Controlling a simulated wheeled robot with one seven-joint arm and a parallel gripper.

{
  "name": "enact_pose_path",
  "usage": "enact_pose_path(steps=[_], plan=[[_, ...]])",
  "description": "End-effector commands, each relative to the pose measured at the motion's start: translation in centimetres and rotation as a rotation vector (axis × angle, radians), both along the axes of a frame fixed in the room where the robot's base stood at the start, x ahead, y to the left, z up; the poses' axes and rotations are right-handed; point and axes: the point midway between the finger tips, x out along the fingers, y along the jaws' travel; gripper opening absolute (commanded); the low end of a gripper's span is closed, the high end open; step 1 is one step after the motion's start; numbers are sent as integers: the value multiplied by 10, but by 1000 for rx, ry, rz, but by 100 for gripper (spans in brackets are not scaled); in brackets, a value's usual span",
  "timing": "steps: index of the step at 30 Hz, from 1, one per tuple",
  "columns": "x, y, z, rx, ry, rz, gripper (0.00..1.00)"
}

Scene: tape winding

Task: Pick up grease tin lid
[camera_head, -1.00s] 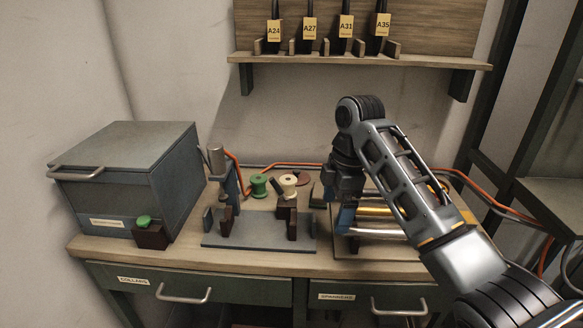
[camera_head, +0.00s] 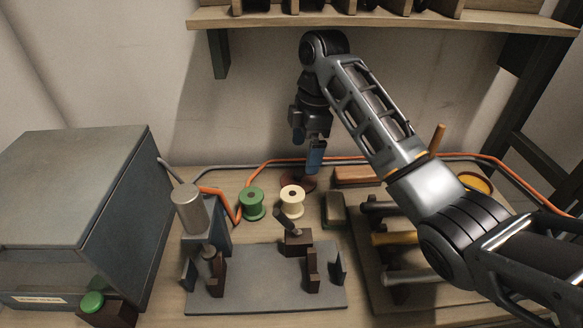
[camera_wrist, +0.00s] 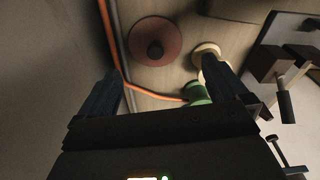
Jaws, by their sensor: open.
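The grease tin lid, a reddish-brown disc (camera_wrist: 140,30) with a dark central knob, lies flat on the bench near the back wall. In the head view the lid (camera_head: 305,183) is partly hidden by my gripper and the cream spool. My gripper (camera_head: 314,162) is open and empty, pointing down just above the lid. In the wrist view my gripper (camera_wrist: 160,85) has its two blue fingers apart, and the lid is beyond the fingertips, near the top centre. A round tin with yellow contents (camera_head: 476,183) stands open at the right.
A green spool (camera_head: 252,204) and a cream spool (camera_head: 292,201) stand close in front of the lid. An orange cable (camera_head: 262,168) runs behind and beside it. A grey fixture plate (camera_head: 265,290) with posts is in front. A wooden block (camera_head: 335,209) lies to the right.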

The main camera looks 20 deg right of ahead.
Motion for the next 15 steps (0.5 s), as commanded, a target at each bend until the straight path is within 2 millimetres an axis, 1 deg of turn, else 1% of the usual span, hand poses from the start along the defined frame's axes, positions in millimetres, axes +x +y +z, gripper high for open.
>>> enact_pose_path(steps=[5, 15], plan=[[0, 1, -5, 0, 1, 0, 100], [1, 5, -40, 0, 4, 0, 100]])
